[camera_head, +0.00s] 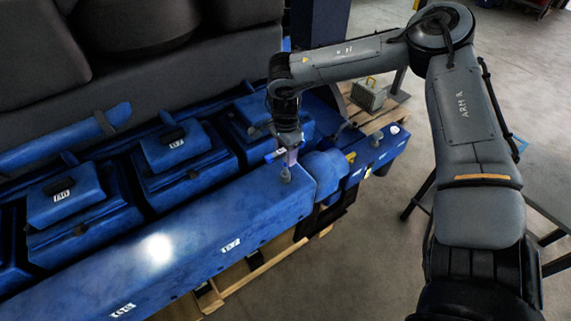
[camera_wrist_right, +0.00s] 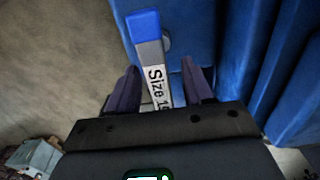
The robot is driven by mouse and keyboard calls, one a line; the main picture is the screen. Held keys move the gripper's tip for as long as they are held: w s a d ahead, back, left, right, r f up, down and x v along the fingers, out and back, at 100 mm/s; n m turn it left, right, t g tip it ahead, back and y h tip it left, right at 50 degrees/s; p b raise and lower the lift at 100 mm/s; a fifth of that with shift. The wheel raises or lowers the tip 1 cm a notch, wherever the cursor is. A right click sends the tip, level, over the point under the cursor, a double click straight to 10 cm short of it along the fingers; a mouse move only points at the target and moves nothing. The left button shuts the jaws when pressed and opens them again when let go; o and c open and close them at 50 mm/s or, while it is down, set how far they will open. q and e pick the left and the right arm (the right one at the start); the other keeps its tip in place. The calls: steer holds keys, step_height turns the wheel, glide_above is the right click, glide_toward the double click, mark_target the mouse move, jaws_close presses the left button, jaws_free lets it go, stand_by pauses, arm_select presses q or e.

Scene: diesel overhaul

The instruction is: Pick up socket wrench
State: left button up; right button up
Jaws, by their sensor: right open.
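The socket wrench (camera_wrist_right: 147,38) shows in the right wrist view as a bar with a blue end and a white label reading "Size 1", the rest of the label being cut off. Its blue end also shows in the head view (camera_head: 273,156), over the near right end of the blue engine block. My right gripper (camera_wrist_right: 159,66) is open, with one dark finger on each side of the wrench's labelled part. In the head view, my right gripper (camera_head: 287,155) points down at the wrench. The wrench's lower part is hidden behind the gripper body. My left gripper is not in view.
The blue engine block (camera_head: 205,235) fills the left and middle, with raised covers (camera_head: 175,147) along it. A round grey knob (camera_head: 286,174) stands just below the gripper. A metal box (camera_head: 369,95) sits on a pallet behind. Open floor lies to the right.

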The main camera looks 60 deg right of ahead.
steer(key=shift+f, duration=0.15)
steer(key=shift+c, duration=0.5)
jaws_close()
